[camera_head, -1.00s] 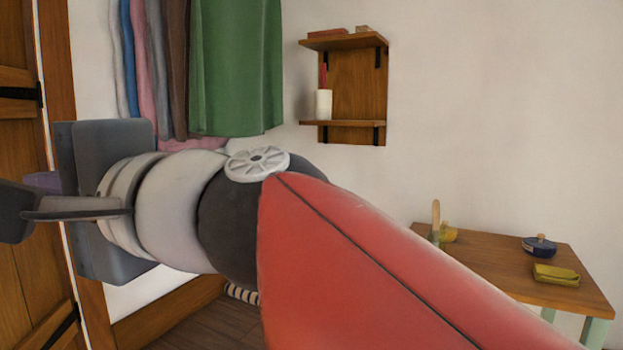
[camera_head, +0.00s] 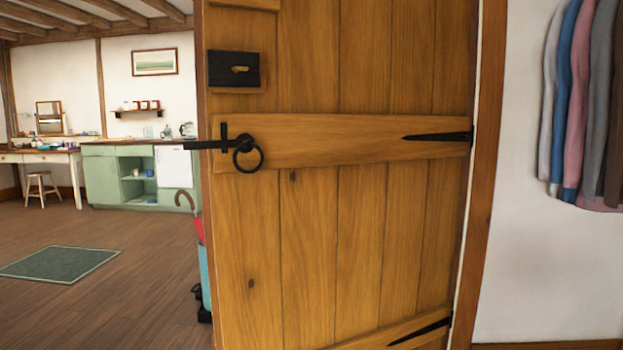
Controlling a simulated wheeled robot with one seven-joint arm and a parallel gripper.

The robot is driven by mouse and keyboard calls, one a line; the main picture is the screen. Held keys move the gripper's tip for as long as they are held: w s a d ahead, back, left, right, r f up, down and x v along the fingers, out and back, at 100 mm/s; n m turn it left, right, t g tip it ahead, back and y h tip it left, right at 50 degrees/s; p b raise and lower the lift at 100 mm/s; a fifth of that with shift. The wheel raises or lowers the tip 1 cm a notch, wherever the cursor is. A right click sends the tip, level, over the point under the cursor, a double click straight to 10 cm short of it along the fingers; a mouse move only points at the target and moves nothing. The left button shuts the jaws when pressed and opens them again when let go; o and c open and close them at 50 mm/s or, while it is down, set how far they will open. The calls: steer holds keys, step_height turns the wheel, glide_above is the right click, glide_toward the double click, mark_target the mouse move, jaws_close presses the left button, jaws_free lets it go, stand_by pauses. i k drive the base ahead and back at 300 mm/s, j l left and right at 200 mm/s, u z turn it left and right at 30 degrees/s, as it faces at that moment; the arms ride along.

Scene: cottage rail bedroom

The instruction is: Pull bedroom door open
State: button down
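The bedroom door (camera_head: 320,220) is a wooden plank door with black strap hinges (camera_head: 437,136) on its right edge. It stands partly open, with another room showing past its left edge. A black ring handle (camera_head: 249,154) hangs near the left edge, and a black latch bar (camera_head: 205,145) sticks out past that edge. A black box-shaped fitting (camera_head: 234,69) is above the handle. My gripper and arm are not in this view, so nothing is seen touching the handle.
Through the gap are a wooden floor (camera_head: 130,240), a green mat (camera_head: 60,264), green cabinets (camera_head: 125,175), a desk and a stool. A red umbrella in a teal stand (camera_head: 204,275) is just beyond the door's left edge. Clothes (camera_head: 585,100) hang at the right.

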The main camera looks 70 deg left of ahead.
mark_target(344, 236)
steer(key=k+j+u, duration=0.1)
steer(key=u, duration=0.25)
steer(key=j+u, duration=0.7)
steer(key=k+l, duration=0.05)
steer(key=l, duration=0.05)
